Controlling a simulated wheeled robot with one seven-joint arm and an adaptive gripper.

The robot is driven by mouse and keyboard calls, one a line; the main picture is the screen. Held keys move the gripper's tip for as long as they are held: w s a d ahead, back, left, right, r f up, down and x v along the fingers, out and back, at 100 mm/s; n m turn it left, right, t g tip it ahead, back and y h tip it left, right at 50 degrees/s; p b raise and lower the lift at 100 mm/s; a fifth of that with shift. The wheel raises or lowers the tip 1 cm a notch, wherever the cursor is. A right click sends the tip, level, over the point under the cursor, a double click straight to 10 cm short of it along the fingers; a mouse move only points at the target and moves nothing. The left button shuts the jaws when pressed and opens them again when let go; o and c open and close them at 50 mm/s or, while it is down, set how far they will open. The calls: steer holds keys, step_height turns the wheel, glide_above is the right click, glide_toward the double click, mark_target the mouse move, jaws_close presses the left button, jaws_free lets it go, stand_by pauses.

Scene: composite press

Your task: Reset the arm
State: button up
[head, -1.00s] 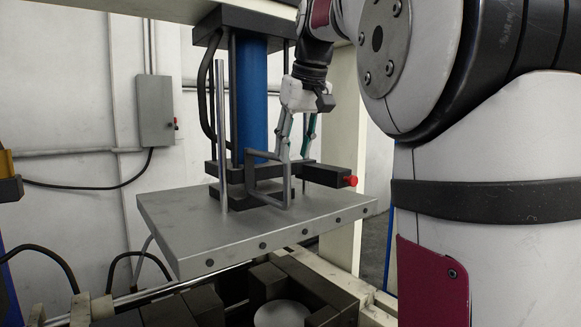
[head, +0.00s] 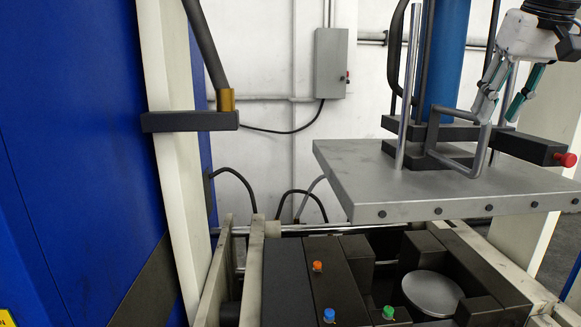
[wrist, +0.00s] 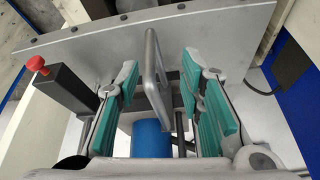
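My gripper (head: 497,117) hangs at the upper right of the head view, above the metal press plate (head: 350,175). Its two fingers with teal pads are apart. In the wrist view my gripper (wrist: 159,75) is open, with the grey bar handle (wrist: 152,55) showing between the fingers. I see a gap on both sides of the handle, and nothing is gripped. The handle also shows in the head view (head: 484,150), fixed at the plate. How far the fingertips are from it in depth is unclear.
A dark block with a red button (head: 567,160) stands right of the handle. A blue cylinder (head: 445,50) and upright rods rise behind. Below are dark blocks with orange, blue and green knobs (head: 388,312) and a round disc (head: 432,292). A blue panel (head: 80,130) fills the left.

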steer(key=s+a+f+n+t, duration=0.1)
steer(key=s+a+f+n, duration=0.1)
steer(key=s+a+f, duration=1.6)
step_height(320, 180, down, 4)
steer(key=shift+s+a+r+y, duration=0.2)
steer(key=shift+s+y, duration=0.1)
steer(key=shift+s, duration=0.1)
